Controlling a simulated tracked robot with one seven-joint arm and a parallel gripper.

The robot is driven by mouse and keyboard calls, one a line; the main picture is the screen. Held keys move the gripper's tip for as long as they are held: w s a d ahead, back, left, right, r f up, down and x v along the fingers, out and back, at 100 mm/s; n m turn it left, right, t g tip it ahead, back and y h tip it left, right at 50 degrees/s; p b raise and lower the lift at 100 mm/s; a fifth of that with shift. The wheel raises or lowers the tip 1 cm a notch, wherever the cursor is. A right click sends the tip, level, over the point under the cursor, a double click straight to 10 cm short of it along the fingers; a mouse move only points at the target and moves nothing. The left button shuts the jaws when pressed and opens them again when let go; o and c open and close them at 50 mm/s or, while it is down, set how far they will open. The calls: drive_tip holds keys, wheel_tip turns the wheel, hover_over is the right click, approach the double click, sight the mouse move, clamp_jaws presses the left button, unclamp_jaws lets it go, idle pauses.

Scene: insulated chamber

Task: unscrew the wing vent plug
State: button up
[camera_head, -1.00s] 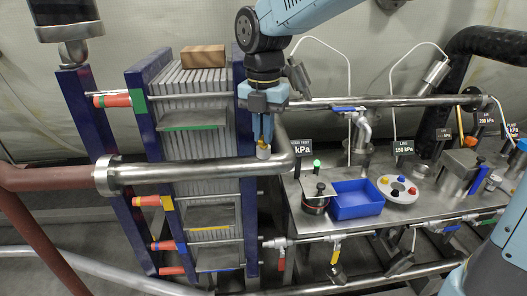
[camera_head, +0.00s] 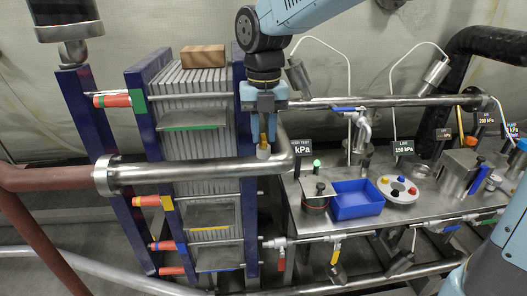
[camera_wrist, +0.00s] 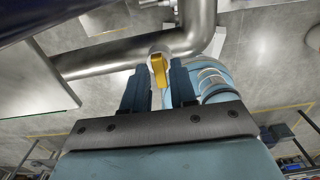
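The wing vent plug (camera_wrist: 159,70) shows as a brass-yellow wing in the wrist view, on a pale round boss on the steel pipe near its bend. In the head view the plug (camera_head: 263,152) is a small pale piece on top of the pipe's right end. My gripper (camera_head: 263,138) points down over it. In the wrist view my gripper's dark fingers (camera_wrist: 160,84) stand apart on either side of the wing. A narrow gap seems to show beside the wing, and I see no clear contact. The plug's lower part and thread are hidden.
The steel pipe (camera_head: 205,170) runs left in front of the blue-ended plate stack (camera_head: 200,115). At right a steel bench holds a blue tray (camera_head: 356,213), a round white holder with coloured plugs (camera_head: 398,199) and a gauge sign (camera_head: 304,149). Hoses and valves crowd the back.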

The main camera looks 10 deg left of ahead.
sight(263, 137)
drive_tip(key=shift+r, duration=2.45)
